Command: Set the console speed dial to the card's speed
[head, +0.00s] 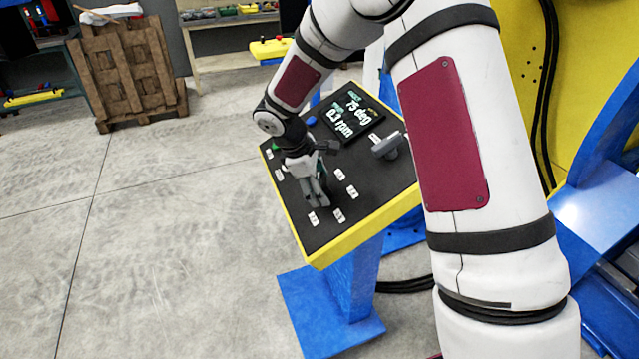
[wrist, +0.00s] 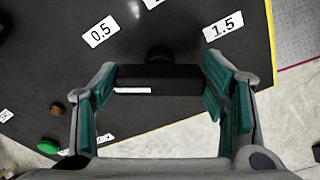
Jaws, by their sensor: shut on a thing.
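The console (head: 318,252) has a sloping black top with a yellow edge and stands on a blue post. My gripper (head: 313,188) is down at its panel. In the wrist view the speed dial (wrist: 160,76), a black bar knob with a white line, sits between the fingers of my gripper (wrist: 158,88), which are shut on it. Number labels reading 0.5 (wrist: 101,29) and 1.5 (wrist: 223,27) lie beyond the dial. The console screen (head: 353,118) shows "75 deg" and "0.3 rpm". I cannot make out a separate card.
A grey knob (head: 388,146) stands on the panel, right of my gripper. A green button (wrist: 48,146) and a brown one (wrist: 57,107) are near the left finger. Wooden pallets (head: 125,70) stand at the back left. The floor left of the console is clear.

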